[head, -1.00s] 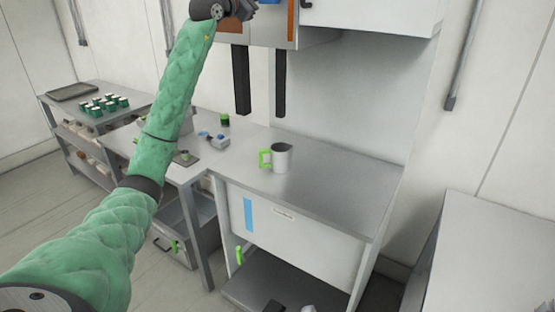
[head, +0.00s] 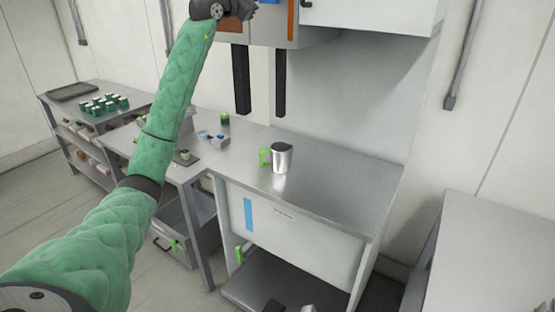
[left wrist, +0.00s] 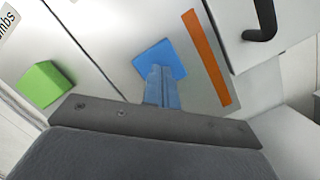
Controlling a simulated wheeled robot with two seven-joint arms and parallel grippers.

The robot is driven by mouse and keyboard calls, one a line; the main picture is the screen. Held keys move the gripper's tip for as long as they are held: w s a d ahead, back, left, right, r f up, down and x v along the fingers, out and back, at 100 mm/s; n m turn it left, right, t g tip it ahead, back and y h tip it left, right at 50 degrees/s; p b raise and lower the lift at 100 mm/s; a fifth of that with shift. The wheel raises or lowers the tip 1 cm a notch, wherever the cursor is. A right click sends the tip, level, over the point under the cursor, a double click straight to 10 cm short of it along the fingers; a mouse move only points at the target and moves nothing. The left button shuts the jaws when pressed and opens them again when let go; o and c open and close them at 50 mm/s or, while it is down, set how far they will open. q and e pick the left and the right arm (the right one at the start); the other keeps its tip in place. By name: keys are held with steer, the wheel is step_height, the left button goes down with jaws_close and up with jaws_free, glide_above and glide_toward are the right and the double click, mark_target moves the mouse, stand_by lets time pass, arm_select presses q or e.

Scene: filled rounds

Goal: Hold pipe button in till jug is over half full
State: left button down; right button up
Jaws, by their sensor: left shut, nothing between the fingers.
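The jug (head: 283,160), a metal vessel with a green handle (head: 265,157), stands upright on the metal counter. Two dark pipes hang above the counter; the right pipe (head: 280,85) ends over the jug, with a gap between. The level inside the jug cannot be seen. My left gripper (head: 254,5) is raised at the cabinet front above the pipes. In the left wrist view its shut, empty fingers (left wrist: 161,75) overlap a blue square button (left wrist: 160,57); whether it is pressed in cannot be told. My right gripper is not in view.
An orange strip (left wrist: 207,58) and a green block (left wrist: 45,84) sit on either side of the button. A side shelf (head: 62,111) holds several green-and-white jars (head: 104,104). The counter (head: 340,185) is clear right of the jug. An empty-looking table (head: 485,260) stands at right.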

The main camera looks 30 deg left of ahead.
arm_select(q)
steer(key=shift+f+p+x, duration=0.1)
steer(key=shift+p+x, duration=0.05)
steer(key=shift+x, duration=0.55)
steer(key=shift+f+p+x, duration=0.15)
steer(key=shift+x, duration=0.6)
stand_by(6.5)
